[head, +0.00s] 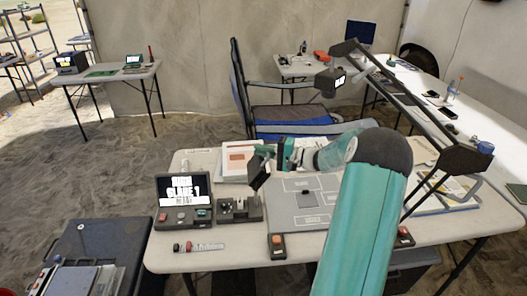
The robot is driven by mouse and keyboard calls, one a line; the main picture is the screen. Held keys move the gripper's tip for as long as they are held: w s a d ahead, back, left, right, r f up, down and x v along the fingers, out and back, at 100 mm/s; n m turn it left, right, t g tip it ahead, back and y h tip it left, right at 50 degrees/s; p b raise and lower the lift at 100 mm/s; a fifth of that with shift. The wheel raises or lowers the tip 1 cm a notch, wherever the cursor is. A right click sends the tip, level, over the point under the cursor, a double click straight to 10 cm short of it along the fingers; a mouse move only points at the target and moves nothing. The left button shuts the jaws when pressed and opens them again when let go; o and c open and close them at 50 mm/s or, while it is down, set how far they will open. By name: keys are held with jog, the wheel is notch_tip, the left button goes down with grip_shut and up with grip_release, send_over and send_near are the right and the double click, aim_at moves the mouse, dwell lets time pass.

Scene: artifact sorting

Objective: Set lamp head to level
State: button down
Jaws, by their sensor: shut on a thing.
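My gripper (267,153) is over the middle of the near table (215,258), left of my teal arm. Whether the piece joins a stand is unclear. A black tray-like unit (240,210) with small parts sits just below and left of it.
A black console with a lit screen (182,190) stands at left. A grey marked board (305,221) lies at centre. A long black jointed arm (420,105) with a boxy end (330,82) overhangs the right side. A blue chair (290,118) stands behind the table.

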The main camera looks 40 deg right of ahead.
jog(key=shift+w+a+r+n+g+h, duration=0.15)
jog(key=shift+w+a+n+g+h, duration=0.2)
jog(key=shift+a+g+h, duration=0.15)
jog(key=shift+w+a+r+n+g+h, duration=0.15)
jog(key=shift+w+a+n+g+h, duration=0.1)
jog(key=shift+w+a+g+h, duration=0.25)
jog(key=shift+w+a+f+n+g+h, duration=0.1)
jog(key=shift+w+a+n+g+h, duration=0.1)
jog(key=shift+a+g+h, duration=0.35)
jog(key=shift+w+a+f+n+g+h, duration=0.1)
jog(key=shift+w+a+n+g+h, duration=0.2)
jog(key=shift+g, duration=0.35)
jog(key=shift+s, duration=0.1)
jog(key=c, duration=1.8)
grip_release()
jog(key=shift+o, duration=0.2)
jog(key=shift+d, duration=0.1)
jog(key=v, duration=1.3)
jog(key=shift+s+r, duration=0.25)
jog(key=shift+s, duration=0.05)
